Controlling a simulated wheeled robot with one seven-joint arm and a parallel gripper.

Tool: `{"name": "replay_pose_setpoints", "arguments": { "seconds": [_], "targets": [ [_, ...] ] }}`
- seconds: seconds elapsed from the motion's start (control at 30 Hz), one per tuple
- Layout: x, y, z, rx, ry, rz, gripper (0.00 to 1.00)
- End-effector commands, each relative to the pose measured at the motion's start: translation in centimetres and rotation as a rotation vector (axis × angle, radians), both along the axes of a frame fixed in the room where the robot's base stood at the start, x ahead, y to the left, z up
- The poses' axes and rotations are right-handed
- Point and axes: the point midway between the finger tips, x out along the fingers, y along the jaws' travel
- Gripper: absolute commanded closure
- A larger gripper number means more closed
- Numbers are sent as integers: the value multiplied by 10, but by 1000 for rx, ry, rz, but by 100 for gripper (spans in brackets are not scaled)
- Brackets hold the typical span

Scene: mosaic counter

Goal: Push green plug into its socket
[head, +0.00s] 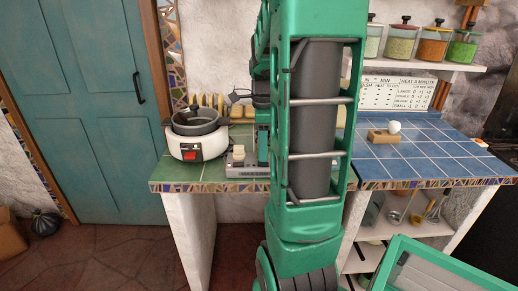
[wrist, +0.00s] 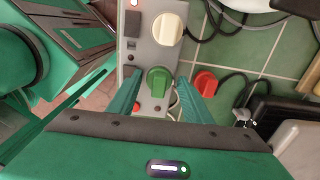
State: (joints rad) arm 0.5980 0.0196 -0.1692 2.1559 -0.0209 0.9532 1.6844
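The green plug (wrist: 158,79) stands on the grey power strip (wrist: 142,53), between the two fingers of my gripper (wrist: 160,78) in the wrist view. The fingers are apart, with a small gap visible on each side of the plug. How deep the plug sits in its socket cannot be told, as the socket is hidden under it. In the head view the power strip (head: 247,172) lies at the front of the green-tiled counter. My arm hides the green plug there, and my gripper (head: 264,150) is partly hidden.
A white plug (wrist: 168,28) stands on the strip beyond the green one. A red plug (wrist: 205,83) with a dark cord lies on the tiles to the right. A white cooker (head: 197,147) is left of the strip. A wooden holder (head: 383,136) with an egg stands on blue tiles.

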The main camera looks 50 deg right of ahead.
Motion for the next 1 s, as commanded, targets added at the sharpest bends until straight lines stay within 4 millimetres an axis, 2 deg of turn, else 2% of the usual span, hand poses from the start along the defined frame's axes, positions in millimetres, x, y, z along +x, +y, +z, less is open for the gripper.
{"name": "replay_pose_setpoints", "arguments": {
  "seconds": [0.57, 0.67, 1.0],
  "targets": [
    [-2, 2, 2, 8, 9, 1, 47],
    [-1, 2, 13, 6, 7, 1, 47],
    [0, 0, 76, 2, 1, 0, 47]
  ]
}}
